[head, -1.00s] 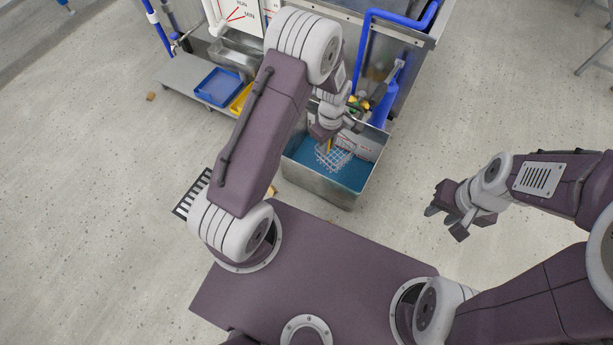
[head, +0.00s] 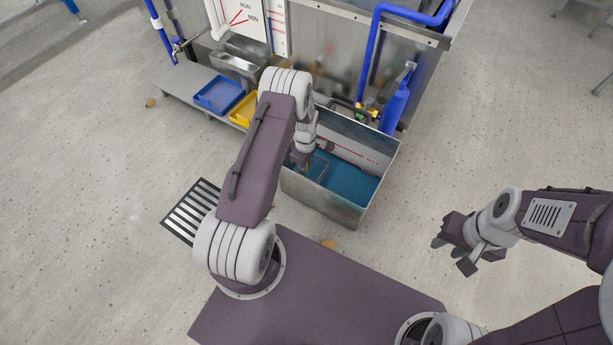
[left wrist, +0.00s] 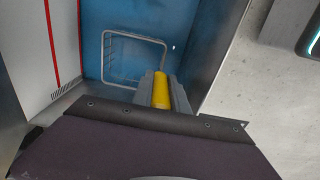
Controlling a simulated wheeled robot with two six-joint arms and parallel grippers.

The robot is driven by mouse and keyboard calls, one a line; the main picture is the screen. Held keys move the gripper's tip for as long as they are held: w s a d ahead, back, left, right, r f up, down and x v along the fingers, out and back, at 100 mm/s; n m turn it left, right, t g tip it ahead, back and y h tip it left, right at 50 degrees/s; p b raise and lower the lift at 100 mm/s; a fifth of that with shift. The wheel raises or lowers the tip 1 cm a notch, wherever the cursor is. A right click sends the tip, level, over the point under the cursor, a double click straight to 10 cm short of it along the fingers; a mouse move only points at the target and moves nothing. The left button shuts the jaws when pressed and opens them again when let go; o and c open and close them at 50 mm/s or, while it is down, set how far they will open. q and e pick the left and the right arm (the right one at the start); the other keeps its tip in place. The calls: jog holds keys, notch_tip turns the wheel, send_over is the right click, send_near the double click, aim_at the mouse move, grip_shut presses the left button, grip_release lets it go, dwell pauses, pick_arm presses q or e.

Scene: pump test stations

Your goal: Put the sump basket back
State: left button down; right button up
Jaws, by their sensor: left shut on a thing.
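The sump basket (head: 318,169) is a pale wire basket at the left side of the open metal sump tank (head: 322,205). The tank has blue at its bottom (head: 352,187). My left gripper (head: 305,164) reaches down into the tank and is shut on the basket's yellow handle. In the left wrist view the yellow handle (left wrist: 161,92) lies between the fingers, with the wire basket rim (left wrist: 135,35) just beyond over the blue. I cannot tell whether the basket touches the bottom. My right gripper (head: 452,256) is open and empty, well right of the tank over the floor.
A blue hose bottle (head: 394,108) and valve fittings (head: 366,110) are at the tank's back edge. Blue (head: 219,94) and yellow (head: 243,110) trays sit on a low shelf at left. A striped floor grate (head: 190,212) lies left of the tank. Floor at right is clear.

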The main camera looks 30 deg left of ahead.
pick_arm(q)
notch_tip(320, 180, down, 4)
jog(key=b, duration=0.2)
jog(key=shift+r+b, duration=0.2)
jog(key=shift+b, duration=0.2)
jog(key=shift+r, duration=0.1)
jog(key=c, duration=1.3)
grip_release()
